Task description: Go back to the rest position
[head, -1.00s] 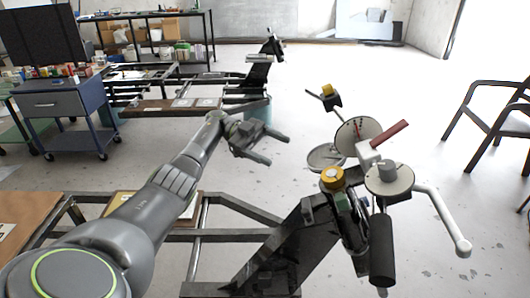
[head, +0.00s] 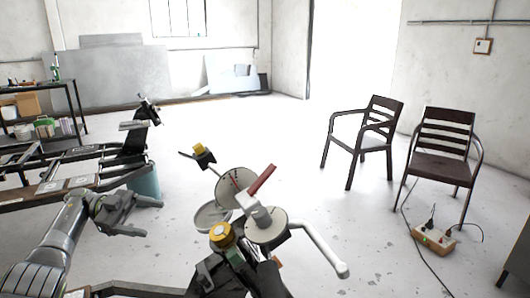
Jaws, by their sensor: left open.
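My left gripper (head: 128,215) is in the left part of the head view, at the end of my grey arm coming in from the lower left. Its two dark fingers are apart with nothing between them. It is to the left of the spring suspension rig (head: 240,235), apart from it. The rig has round pale discs, a yellow-topped knob (head: 222,235), a red lever (head: 262,180) and a white curved bar (head: 322,250). Its lower part is cut off by the frame's bottom edge. My right gripper is not in view.
Two dark chairs (head: 368,135) and (head: 442,155) stand at the right, near a power box (head: 434,239) with cables on the floor. A second dark frame (head: 135,140) with a teal bucket (head: 146,183) stands at the left. The floor between rig and chairs is clear.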

